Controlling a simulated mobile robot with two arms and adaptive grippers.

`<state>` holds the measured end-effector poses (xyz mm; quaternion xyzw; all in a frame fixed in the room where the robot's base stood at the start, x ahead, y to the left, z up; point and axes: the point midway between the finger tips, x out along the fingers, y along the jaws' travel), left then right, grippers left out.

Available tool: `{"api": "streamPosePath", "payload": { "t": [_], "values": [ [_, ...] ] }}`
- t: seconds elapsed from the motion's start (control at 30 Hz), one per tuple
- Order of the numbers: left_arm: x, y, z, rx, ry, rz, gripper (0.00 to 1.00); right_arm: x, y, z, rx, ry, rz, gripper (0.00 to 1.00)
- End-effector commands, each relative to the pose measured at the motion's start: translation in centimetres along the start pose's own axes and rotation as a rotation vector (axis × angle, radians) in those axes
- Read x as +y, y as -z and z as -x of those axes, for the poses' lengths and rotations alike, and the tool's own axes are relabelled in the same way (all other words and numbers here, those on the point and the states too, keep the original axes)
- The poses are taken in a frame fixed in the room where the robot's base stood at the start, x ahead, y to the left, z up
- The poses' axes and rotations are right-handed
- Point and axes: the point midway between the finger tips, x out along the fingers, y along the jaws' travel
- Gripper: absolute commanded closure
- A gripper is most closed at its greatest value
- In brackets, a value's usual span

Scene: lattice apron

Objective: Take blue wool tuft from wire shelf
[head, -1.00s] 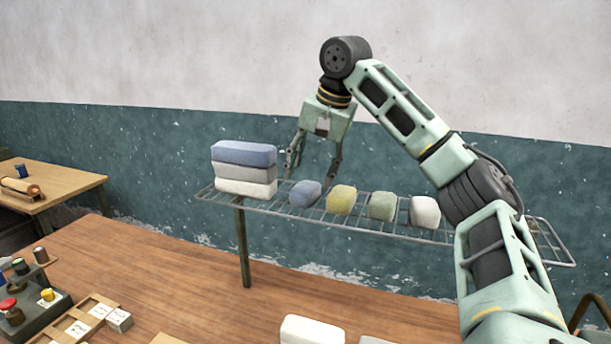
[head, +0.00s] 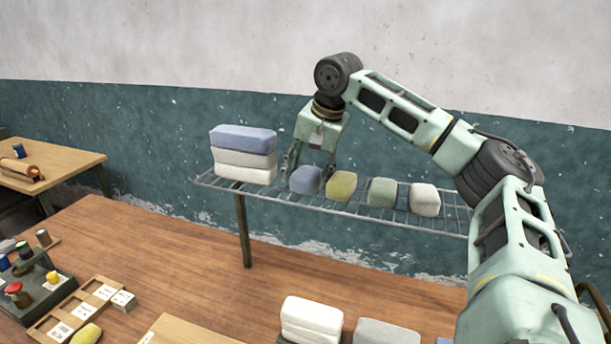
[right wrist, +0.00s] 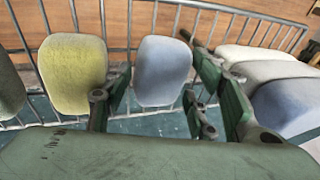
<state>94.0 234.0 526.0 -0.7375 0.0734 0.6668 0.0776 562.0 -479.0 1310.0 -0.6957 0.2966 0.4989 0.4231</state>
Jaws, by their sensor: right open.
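The blue wool tuft (head: 306,180) sits on the wire shelf (head: 290,203), between a stack of folded pads and a yellow tuft. My right gripper (head: 309,172) is open above and around it, pointing down. In the right wrist view the blue tuft (right wrist: 163,71) lies between the two fingers of the right gripper (right wrist: 150,102), with gaps visible on both sides. My left gripper is not in view.
The yellow tuft (head: 341,186) stands close on the right, then a green-grey tuft (head: 381,192) and a white tuft (head: 425,200). The pad stack (head: 243,155) is close on the left. A wooden table (head: 180,250) with spools and pads lies in front.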

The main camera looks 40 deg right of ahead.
Motion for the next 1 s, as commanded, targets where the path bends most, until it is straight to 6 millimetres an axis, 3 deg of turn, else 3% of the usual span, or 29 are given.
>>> {"api": "streamPosePath", "payload": {
  "t": [0.13,0.43,0.77,1.0],
  "values": [
    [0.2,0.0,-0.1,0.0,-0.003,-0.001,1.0,0.0,0.0,0.0,0.0,0.0,0.0,0.48],
    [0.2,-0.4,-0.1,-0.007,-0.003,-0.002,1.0,0.0,0.0,0.0,0.0,0.0,0.0,0.73],
    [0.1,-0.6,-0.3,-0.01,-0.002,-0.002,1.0,-0.2,0.1,0.3,0.0,0.001,0.0,0.74],
    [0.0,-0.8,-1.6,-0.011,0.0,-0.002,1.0,-1.2,0.5,3.2,0.001,0.006,0.0,0.74]
  ]
}}
